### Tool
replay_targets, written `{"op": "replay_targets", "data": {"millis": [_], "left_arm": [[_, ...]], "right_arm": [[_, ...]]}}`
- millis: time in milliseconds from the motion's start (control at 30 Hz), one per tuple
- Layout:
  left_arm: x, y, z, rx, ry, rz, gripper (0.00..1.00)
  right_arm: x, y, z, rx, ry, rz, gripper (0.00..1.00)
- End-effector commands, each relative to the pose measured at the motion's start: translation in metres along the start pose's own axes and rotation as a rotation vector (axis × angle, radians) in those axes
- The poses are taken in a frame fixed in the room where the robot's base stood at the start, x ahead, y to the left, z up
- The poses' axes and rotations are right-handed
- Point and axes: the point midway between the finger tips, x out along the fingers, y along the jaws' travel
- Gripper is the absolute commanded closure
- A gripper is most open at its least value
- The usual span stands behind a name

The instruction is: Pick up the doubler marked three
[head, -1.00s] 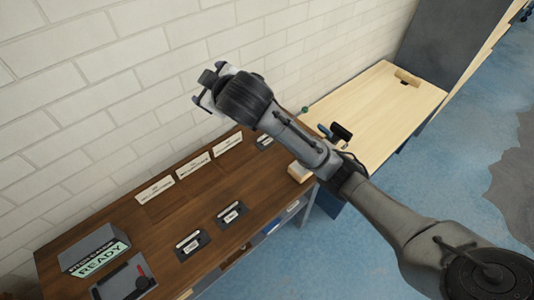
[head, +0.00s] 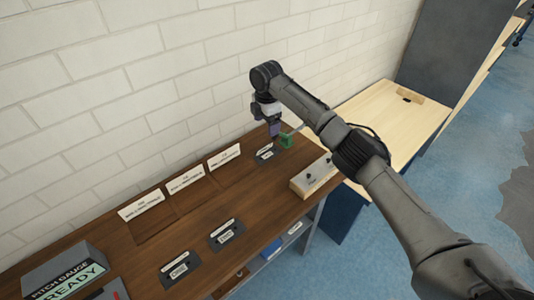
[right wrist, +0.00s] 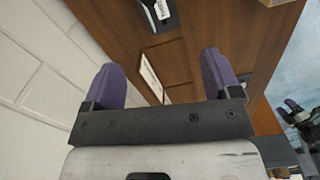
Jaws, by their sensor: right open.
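Several dark plates with white labels lie on the brown wooden table. One plate (head: 265,154) is at the far end beside the right gripper. Two more, a middle plate (head: 226,235) and a nearer plate (head: 179,268), lie along the front edge. Their markings are too small to read, so I cannot tell which is marked three. My right gripper (head: 273,128) points down above the far end, open and empty. In the right wrist view its purple fingers (right wrist: 160,80) are wide apart, with a dark labelled plate (right wrist: 158,16) beyond them at the top.
White label cards (head: 186,181) stand along the wall side of the table. A green item (head: 286,140) is near the right gripper. A wooden block with knobs (head: 314,177) sits at the right end. A "pitch gauge ready" box (head: 66,272) stands at lower left.

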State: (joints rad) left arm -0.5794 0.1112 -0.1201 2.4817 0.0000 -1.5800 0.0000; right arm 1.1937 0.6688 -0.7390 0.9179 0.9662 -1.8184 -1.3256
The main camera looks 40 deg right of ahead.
Motion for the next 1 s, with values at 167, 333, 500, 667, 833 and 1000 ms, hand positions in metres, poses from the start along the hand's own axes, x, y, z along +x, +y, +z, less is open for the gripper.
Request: {"op": "replay_targets", "data": {"millis": [167,333,500,667,833,1000], "left_arm": [[0.001,0.000,0.001,0.000,-0.001,0.000,0.22],[0.008,-0.001,0.003,0.003,-0.002,-0.003,0.22],[0.018,-0.002,0.007,0.008,-0.004,-0.007,0.22],[0.024,-0.003,0.009,0.013,-0.005,-0.010,0.22],[0.026,-0.003,0.010,0.013,-0.005,-0.011,0.22],[0.028,-0.003,0.010,0.012,-0.005,-0.009,0.22]], "right_arm": [[0.002,-0.001,0.000,-0.133,-0.003,-0.005,0.17],[0.023,-0.001,0.000,-0.165,-0.004,-0.007,0.17],[0.053,-0.001,0.000,-0.164,-0.004,-0.006,0.17],[0.074,-0.001,0.000,-0.163,-0.004,-0.005,0.17],[0.085,-0.001,0.000,-0.162,-0.004,-0.004,0.17],[0.089,-0.001,0.000,-0.162,-0.004,-0.003,0.17]]}}
